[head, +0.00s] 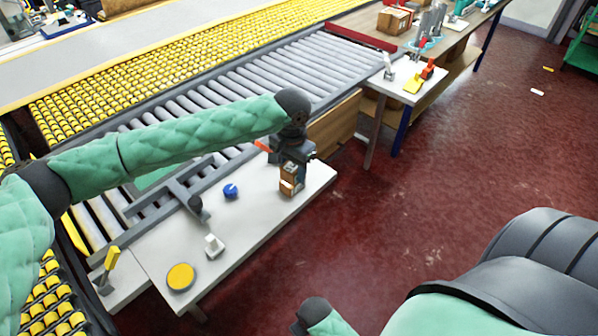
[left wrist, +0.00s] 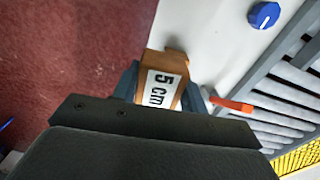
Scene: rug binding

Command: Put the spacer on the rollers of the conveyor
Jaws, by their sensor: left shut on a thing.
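The spacer (head: 289,184) is a small brown block with a white label. The left wrist view shows it closer (left wrist: 160,85), with "5 cm" on the label. My left gripper (head: 291,169) is shut on the spacer and points down over the right end of the white table. I cannot tell whether the spacer touches the tabletop. The conveyor (head: 262,83) has grey rollers and runs behind the table, partly hidden by my left arm. My right gripper is out of view; only part of my right arm shows at the lower right.
The white table (head: 250,230) holds a blue knob (head: 231,191), a small white block (head: 214,246) and a yellow disc (head: 181,277). An orange piece (left wrist: 232,104) is near the gripper. Grey rollers right of my arm are clear.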

